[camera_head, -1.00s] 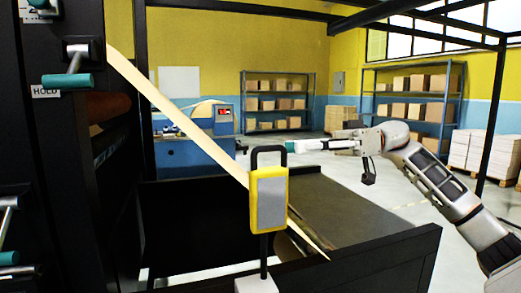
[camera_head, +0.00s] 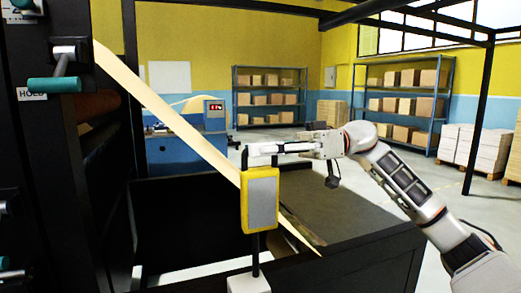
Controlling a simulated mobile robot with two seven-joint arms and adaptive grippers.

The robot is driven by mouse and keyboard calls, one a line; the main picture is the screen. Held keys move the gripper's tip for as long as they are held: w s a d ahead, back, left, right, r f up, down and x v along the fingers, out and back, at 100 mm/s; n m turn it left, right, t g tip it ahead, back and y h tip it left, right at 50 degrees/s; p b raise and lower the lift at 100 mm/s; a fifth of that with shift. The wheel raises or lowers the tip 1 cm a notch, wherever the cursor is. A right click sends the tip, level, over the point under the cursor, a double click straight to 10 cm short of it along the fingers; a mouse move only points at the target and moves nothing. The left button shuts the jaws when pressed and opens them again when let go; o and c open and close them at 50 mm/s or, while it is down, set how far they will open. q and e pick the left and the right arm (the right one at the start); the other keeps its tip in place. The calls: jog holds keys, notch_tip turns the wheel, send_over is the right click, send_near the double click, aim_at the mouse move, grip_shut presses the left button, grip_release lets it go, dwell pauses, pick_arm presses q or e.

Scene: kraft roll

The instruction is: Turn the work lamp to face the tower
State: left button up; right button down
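The work lamp (camera_head: 261,203) stands upright on a thin black post at the middle of the view. It has a yellow frame, a grey panel turned toward me and a black loop handle (camera_head: 244,160) on top. The dark tower (camera_head: 38,150) rises at the left edge, with teal-ended levers and a HOLD label. My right gripper (camera_head: 255,149) reaches in from the right, its fingers level at the lamp's handle. They overlap the handle in the picture; contact and finger opening are too small to make out. My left gripper is out of view.
A pale strip (camera_head: 165,115) slants from the tower down behind the lamp. A dark bed with a black rail (camera_head: 350,255) lies below. A blue machine (camera_head: 187,145), shelves of boxes (camera_head: 270,98) and stacked pallets (camera_head: 483,150) stand farther back.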

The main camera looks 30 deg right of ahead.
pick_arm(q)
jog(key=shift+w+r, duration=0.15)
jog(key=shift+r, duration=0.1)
